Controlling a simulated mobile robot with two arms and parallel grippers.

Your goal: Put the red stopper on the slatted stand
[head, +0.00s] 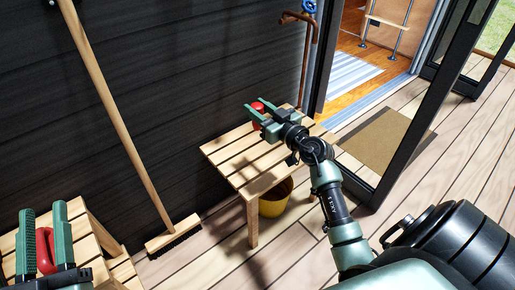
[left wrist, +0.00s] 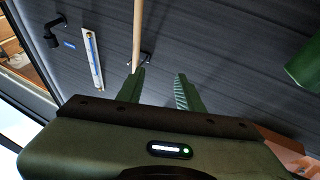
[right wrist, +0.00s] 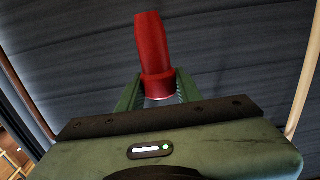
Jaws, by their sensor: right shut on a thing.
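A red stopper (right wrist: 153,50) is between the fingers of my right gripper (right wrist: 157,92) in the right wrist view. In the head view my right gripper (head: 262,115) is shut on the stopper (head: 257,107), over the far part of a slatted wooden stand (head: 232,152). I cannot tell whether the stopper touches the slats. My left gripper (head: 45,232) is at the lower left of the head view, with its fingers apart. A red item (head: 45,252) shows between those fingers there, but the left wrist view shows the left gripper (left wrist: 159,90) open and empty.
A broom (head: 120,115) leans on the dark wall. Another slatted wooden piece (head: 90,245) is at lower left, below my left gripper. A yellow bucket (head: 274,203) is under the stand. A doormat (head: 388,140) lies by the open glass door. A pipe with a blue tap (head: 308,7) is behind.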

